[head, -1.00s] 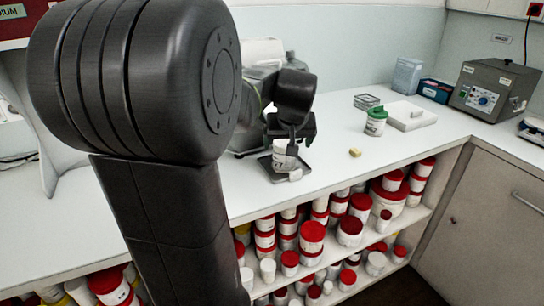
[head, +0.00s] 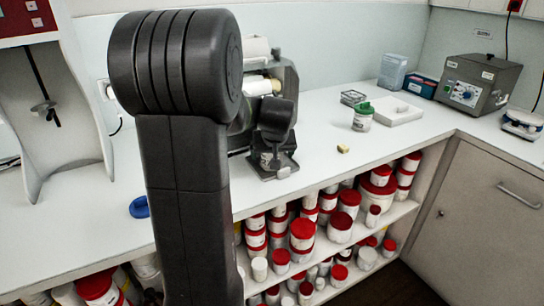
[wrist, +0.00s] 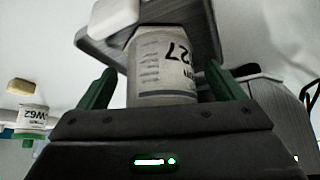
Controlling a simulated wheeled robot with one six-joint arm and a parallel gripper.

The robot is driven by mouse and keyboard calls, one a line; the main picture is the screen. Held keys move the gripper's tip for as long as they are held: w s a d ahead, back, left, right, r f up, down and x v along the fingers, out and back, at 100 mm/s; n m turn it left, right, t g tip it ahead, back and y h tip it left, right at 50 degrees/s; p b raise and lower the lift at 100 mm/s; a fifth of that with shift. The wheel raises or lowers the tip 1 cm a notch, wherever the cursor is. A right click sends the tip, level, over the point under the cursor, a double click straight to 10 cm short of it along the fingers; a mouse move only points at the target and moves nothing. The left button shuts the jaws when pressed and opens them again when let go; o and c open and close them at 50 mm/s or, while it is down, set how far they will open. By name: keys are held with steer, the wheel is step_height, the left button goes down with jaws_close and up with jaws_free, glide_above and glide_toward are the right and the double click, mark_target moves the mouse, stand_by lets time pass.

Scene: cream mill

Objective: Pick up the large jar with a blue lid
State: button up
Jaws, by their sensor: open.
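A white jar with a "27" label (wrist: 162,70) stands on a small grey plate on the counter. It is between the spread green fingers of my gripper (wrist: 162,92), with gaps at both sides. Its lid is hidden behind the gripper body, so I cannot tell the lid's colour. In the head view the jar (head: 267,160) shows partly below my dark gripper (head: 277,125). A blue lid-like disc (head: 138,207) shows on the counter left of my arm; whether a jar is under it I cannot tell.
A green-lidded jar (head: 363,117) stands to the right and shows in the wrist view (wrist: 32,118). A small yellowish block (head: 343,149) lies nearer. A white tray (head: 398,112) and a grey machine (head: 478,84) are farther right. Shelves below hold several red-lidded jars (head: 303,232).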

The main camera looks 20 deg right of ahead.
steer(key=shift+c, duration=0.2)
steer(key=c, duration=1)
steer(key=shift+r, duration=0.15)
